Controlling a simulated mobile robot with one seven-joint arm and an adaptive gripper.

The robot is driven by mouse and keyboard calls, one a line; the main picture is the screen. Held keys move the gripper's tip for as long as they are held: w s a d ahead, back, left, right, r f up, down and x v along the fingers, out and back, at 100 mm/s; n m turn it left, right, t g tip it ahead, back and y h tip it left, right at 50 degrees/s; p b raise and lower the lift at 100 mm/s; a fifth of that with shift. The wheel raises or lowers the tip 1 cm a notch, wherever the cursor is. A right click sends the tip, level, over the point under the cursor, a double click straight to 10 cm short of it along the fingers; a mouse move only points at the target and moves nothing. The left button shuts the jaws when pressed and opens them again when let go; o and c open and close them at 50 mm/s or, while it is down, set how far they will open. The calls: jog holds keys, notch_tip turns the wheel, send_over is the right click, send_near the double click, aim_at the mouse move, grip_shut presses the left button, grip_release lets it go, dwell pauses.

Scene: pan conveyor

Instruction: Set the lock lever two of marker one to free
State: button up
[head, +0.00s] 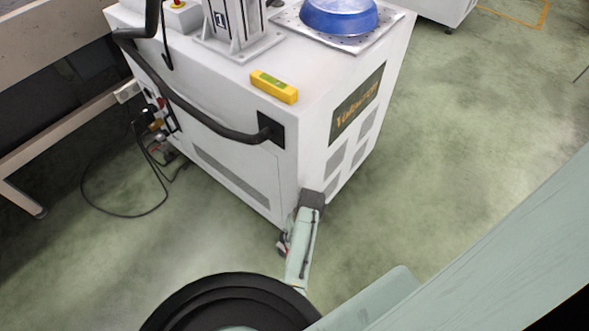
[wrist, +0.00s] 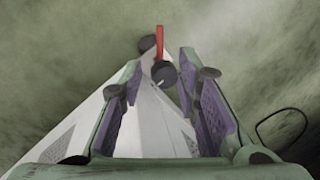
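The white cart (head: 225,100) bears a label "1" (head: 221,19) on its column, which I take as marker one. In the wrist view, a red lever (wrist: 159,42) sticks out by a dark caster wheel (wrist: 164,74) under the cart's corner. No number shows on the lever. The caster (head: 282,243) shows partly in the head view, low beside my arm. My gripper (wrist: 160,66) is open. The lever appears between and beyond its fingertips, with no visible contact. The head view does not show the fingers clearly.
A black handle bar (head: 215,124) runs along the cart's side. A blue round part (head: 339,14) and a yellow level (head: 274,86) are on top. A cable (head: 125,213) lies on the floor at left by a table (head: 50,75). The green floor (head: 470,150) at right is clear.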

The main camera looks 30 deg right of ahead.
jog(key=w+a+f+g+h+p, duration=0.1)
jog(key=w+a+h, duration=0.1)
jog(key=a+h, duration=0.25)
jog(key=x, duration=0.3)
jog(key=b+x, duration=0.1)
jog(key=x, duration=0.7)
jog(key=shift+s+a, duration=0.1)
jog(key=shift+a, duration=0.3)
grip_shut()
dwell(0.5)
